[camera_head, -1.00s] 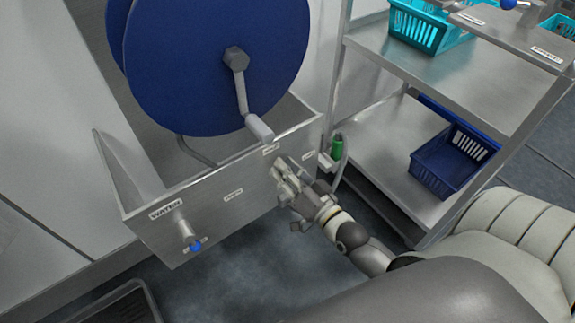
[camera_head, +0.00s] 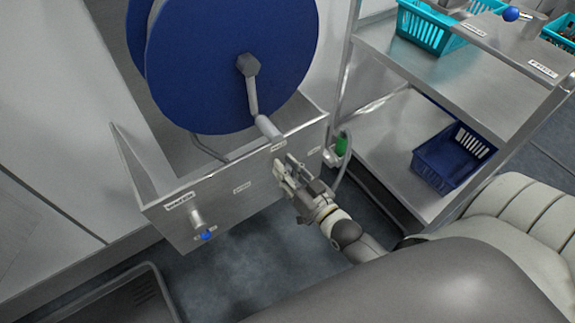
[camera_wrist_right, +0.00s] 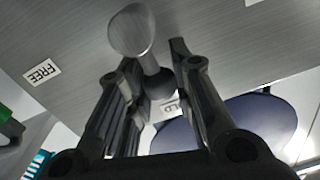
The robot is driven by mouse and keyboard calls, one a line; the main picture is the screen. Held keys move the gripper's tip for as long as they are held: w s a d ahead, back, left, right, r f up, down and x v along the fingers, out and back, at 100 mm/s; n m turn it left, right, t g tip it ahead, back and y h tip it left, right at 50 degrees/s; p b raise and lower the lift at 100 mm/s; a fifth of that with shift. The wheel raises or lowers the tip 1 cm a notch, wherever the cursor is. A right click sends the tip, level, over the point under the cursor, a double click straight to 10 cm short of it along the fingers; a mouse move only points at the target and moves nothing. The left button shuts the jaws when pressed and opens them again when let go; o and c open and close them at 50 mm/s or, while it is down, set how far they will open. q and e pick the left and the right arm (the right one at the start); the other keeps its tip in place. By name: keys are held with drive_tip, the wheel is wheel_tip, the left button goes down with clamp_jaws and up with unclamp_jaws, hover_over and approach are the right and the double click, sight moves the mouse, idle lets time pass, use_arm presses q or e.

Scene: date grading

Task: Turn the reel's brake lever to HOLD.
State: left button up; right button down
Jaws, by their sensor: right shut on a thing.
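The reel (camera_head: 225,75) is a large blue drum with a grey crank, above a steel box (camera_head: 215,185) with labels on its front. My right gripper (camera_head: 284,170) is at the right part of this front, below a small label. It covers most of the brake lever in the head view. In the right wrist view the lever's grey rounded end (camera_wrist_right: 132,30) and dark stem (camera_wrist_right: 157,86) show between the fingers of my right gripper (camera_wrist_right: 150,72), which is shut on the lever. A FREE label (camera_wrist_right: 40,72) is at left; a label ending in "LD" (camera_wrist_right: 168,106) is partly hidden behind the fingers. My left gripper is not in view.
A blue-handled water tap (camera_head: 201,232) sticks out at the box's left front. A green fitting with a hose (camera_head: 341,146) is just right of my gripper. A steel shelf rack (camera_head: 385,150) with a dark blue basket (camera_head: 445,160) stands at right.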

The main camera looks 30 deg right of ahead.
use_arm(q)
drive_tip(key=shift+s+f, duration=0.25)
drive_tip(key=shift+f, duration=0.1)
use_arm(e)
drive_tip(key=shift+s+a+f, duration=0.1)
drive_tip(key=shift+f, duration=0.15)
drive_tip(key=c, duration=1.2)
unclamp_jaws()
drive_tip(key=shift+r, duration=0.1)
drive_tip(key=s+d, duration=0.1)
drive_tip(key=s, duration=1.1)
drive_tip(key=shift+d, duration=0.25)
drive_tip(key=shift+w, duration=0.1)
